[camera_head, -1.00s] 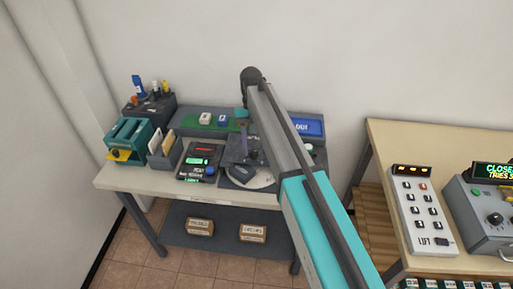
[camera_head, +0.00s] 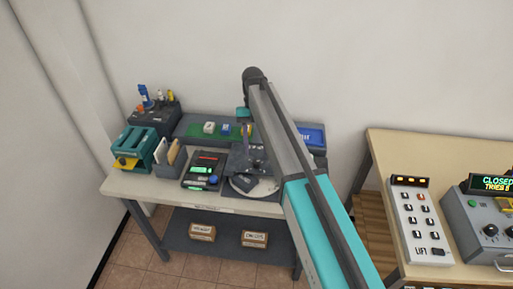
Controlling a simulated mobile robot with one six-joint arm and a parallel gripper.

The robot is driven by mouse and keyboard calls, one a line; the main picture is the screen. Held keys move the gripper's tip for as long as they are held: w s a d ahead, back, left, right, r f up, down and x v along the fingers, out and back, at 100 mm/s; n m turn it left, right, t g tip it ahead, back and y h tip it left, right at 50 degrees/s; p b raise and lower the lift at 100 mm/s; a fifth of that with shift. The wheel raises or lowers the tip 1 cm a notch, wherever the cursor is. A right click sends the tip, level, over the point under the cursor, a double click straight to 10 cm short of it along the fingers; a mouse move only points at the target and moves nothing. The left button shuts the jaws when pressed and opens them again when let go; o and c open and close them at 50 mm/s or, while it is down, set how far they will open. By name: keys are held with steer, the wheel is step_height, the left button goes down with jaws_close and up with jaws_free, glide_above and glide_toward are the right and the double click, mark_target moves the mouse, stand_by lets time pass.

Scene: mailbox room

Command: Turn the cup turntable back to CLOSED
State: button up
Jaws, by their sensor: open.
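The cup turntable appears to be the pale round disc (camera_head: 266,188) at the right end of the small table, set in a dark base. My arm crosses in front of its right side and hides part of it. My gripper (camera_head: 250,164) hangs beyond the arm, over the disc's back left edge. It is small and dark against dark surroundings, and I see it holding nothing. I cannot tell whether it touches the turntable. No cup and no position mark on the turntable can be made out.
On the same table (camera_head: 120,187) stand a teal machine (camera_head: 137,148), a card holder (camera_head: 171,160) and a device with a green-lit screen (camera_head: 202,170). At right, another table holds a LIFT panel (camera_head: 418,222) and a grey box (camera_head: 478,228) whose display reads CLOSED.

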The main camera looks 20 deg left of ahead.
steer(key=p+v, duration=0.8)
steer(key=v, duration=0.1)
steer(key=shift+w, duration=0.2)
steer(key=shift+r, duration=0.15)
stand_by(0.3)
